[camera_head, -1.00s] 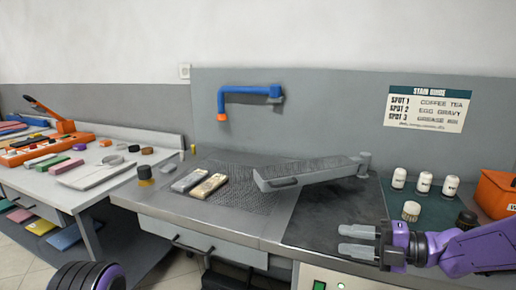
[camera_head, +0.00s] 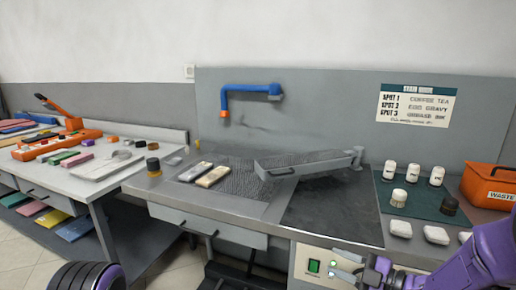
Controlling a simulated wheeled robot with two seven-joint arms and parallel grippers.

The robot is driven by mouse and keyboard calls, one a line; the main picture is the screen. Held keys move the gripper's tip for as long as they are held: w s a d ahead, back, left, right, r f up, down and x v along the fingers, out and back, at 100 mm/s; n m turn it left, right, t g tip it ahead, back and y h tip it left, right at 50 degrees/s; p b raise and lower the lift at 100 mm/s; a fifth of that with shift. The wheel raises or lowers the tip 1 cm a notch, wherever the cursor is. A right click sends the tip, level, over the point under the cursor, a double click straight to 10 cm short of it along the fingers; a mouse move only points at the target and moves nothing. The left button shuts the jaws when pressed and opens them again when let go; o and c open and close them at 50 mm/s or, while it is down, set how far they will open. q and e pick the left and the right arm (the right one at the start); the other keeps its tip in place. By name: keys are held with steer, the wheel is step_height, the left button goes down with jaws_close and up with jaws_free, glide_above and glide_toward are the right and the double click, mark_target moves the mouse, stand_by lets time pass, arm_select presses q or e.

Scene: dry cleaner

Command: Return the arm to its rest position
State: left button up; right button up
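My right arm comes in from the lower right in purple. Its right gripper (camera_head: 347,266) is low in the head view, in front of the counter's front edge. Its two grey fingers are apart with nothing visible between them. Part of the gripper is close to the bottom edge of the picture. My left gripper is out of view; a dark ribbed part of my own body with purple shows at the lower left.
The steel counter (camera_head: 225,206) holds a hinged grey arm (camera_head: 308,163), two brushes, white bottles (camera_head: 413,172) and white pads (camera_head: 436,235). An orange waste bin (camera_head: 490,186) stands at right. A panel with a green switch (camera_head: 314,266) is beside the gripper.

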steer(key=s+d+f+m+h, duration=0.2)
steer(key=s+f+m+h, duration=0.35)
steer(key=f+m, duration=0.5)
steer(key=s+d+f+m+h, duration=0.3)
steer(key=s+f+m+h, duration=0.3)
steer(key=f, duration=0.8)
steer(key=s+d+f+m+g+h, duration=0.2)
steer(key=s+f+m+g, duration=0.1)
steer(key=s, duration=0.7)
steer(key=s+d+f+m+g+h, duration=0.2)
steer(key=s+d+f+m+g, duration=0.1)
steer(key=s+m, duration=0.4)
steer(key=s+f+g, duration=0.1)
steer(key=s, duration=0.2)
steer(key=shift+s+f+g, duration=0.3)
steer(key=shift+f, duration=0.1)
steer(key=shift+w+h, duration=0.1)
steer(key=shift+h, duration=0.15)
